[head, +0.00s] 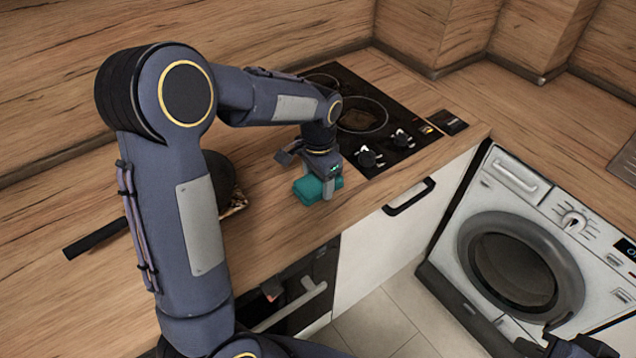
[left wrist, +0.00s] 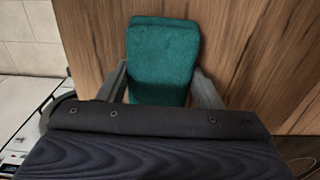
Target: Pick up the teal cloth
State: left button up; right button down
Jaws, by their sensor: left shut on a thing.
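The teal cloth (head: 306,191) is a folded, block-like pad at the worktop's front part, just left of the hob. My left gripper (head: 326,186) reaches down over it and is shut on it. In the left wrist view the cloth (left wrist: 160,55) sits between the two grey fingers of the left gripper (left wrist: 160,88), one along each side. I cannot tell whether the cloth touches the wood or is slightly clear of it. My right gripper (head: 578,346) shows only as a dark part at the bottom right edge, and its jaws are unclear.
A black hob (head: 385,125) with knobs lies right of the cloth. A dark pan (head: 220,178), partly behind my left arm, stands left, its handle (head: 95,240) pointing left. The worktop's front edge is close. A washing machine (head: 520,250) stands at the right.

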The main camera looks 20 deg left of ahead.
aim_at(318, 179)
pick_arm(q)
jog(key=shift+r, duration=0.45)
notch_tip(318, 179, up, 2)
jog(key=shift+r, duration=0.15)
jog(key=s+d+r+b, duration=0.1)
jog(key=s+d+r, duration=0.7)
jog(key=d, duration=0.3)
jog(key=shift+d+r, duration=0.25)
jog(key=shift+r, duration=0.65)
